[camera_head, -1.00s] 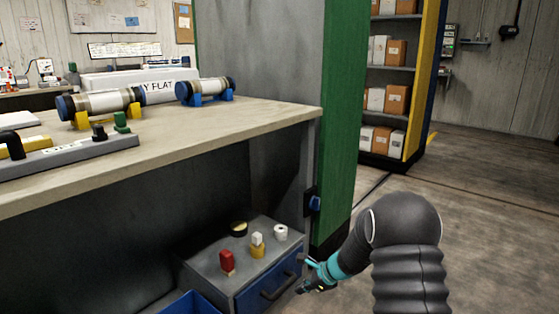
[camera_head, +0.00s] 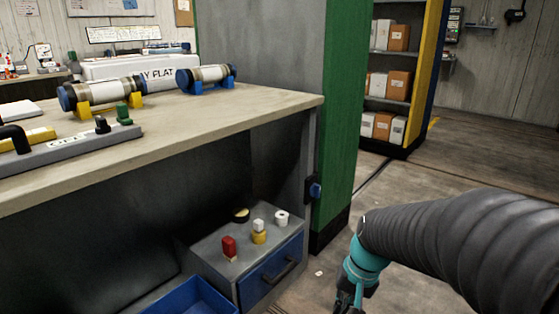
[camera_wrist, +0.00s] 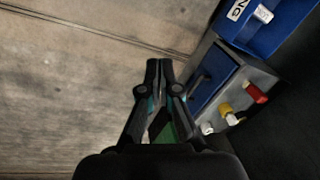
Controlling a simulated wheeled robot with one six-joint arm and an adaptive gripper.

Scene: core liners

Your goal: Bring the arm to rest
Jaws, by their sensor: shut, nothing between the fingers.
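My arm (camera_head: 450,240) reaches in from the right in the head view, a black ribbed sleeve with a teal band at the wrist. My gripper (camera_head: 347,306) hangs low at the bottom edge, partly cut off, in front of and to the right of the drawer unit. In the wrist view my gripper (camera_wrist: 159,68) is shut and empty, its fingertips together over bare floor. The drawer unit (camera_wrist: 213,80) lies to its right, apart from the fingers.
The grey drawer unit (camera_head: 215,262) with a blue front holds several small items on top. A blue bin (camera_head: 192,296) sits beside it. The workbench (camera_head: 220,118) carries core tubes (camera_head: 205,77). A green post (camera_head: 340,130) stands near. The floor (camera_head: 480,150) behind my arm is clear.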

